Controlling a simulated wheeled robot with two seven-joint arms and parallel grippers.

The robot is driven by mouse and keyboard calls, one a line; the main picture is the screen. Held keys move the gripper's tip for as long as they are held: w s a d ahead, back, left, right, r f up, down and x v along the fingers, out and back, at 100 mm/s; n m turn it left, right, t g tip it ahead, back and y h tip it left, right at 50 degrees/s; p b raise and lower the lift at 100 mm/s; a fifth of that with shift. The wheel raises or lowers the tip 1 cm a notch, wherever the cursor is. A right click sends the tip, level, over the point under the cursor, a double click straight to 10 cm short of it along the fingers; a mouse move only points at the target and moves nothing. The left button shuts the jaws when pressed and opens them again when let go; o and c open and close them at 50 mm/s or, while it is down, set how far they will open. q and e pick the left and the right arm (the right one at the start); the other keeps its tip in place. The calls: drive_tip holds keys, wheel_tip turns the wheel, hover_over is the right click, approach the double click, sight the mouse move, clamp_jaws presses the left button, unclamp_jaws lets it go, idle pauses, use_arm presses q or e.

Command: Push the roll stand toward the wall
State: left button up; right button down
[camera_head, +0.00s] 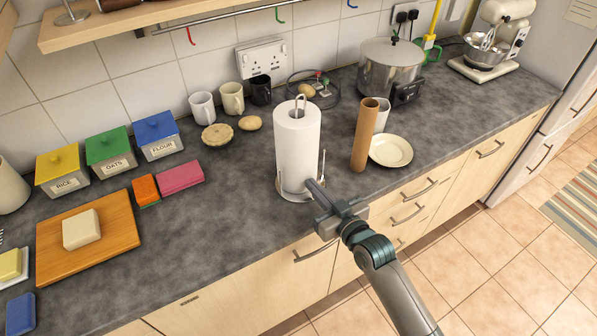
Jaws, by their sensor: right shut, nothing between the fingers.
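The roll stand (299,102) holds an upright white paper roll (297,150) and stands near the front edge of the counter. Its round metal base shows in part around the foot of the roll, and a thin side rod (321,168) rises at its right. My right gripper (314,188) is shut and empty, low at the front right of the stand, with its fingertips close to the base. I cannot tell whether they touch it. My left gripper is not in view. The tiled wall (130,55) runs behind the counter.
A brown cardboard tube (364,135) and a cream plate (391,151) stand right of the roll. A pink sponge (181,178) lies left. Counter directly left of the roll is clear.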

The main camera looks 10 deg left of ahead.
sight(305, 177)
drive_tip(key=shift+w+a, duration=0.1)
drive_tip(key=shift+w, duration=0.05)
drive_tip(key=shift+r+b+x, duration=0.15)
drive_tip(key=shift+b+x, duration=0.15)
drive_tip(key=shift+x, duration=0.8)
drive_tip(key=shift+r+b+x, duration=0.15)
drive_tip(key=shift+b+x, duration=0.15)
drive_tip(key=shift+x, duration=0.8)
drive_tip(key=shift+r+b+x, duration=0.2)
drive_tip(key=shift+b+x, duration=0.25)
drive_tip(key=shift+x, duration=0.85)
drive_tip(key=shift+r+b+x, duration=0.2)
drive_tip(key=shift+b+x, duration=0.25)
drive_tip(key=shift+x, duration=0.85)
drive_tip(key=shift+w+a+r, duration=0.1)
drive_tip(key=shift+w+r, duration=0.05)
drive_tip(key=shift+w, duration=0.05)
drive_tip(key=shift+r, duration=0.15)
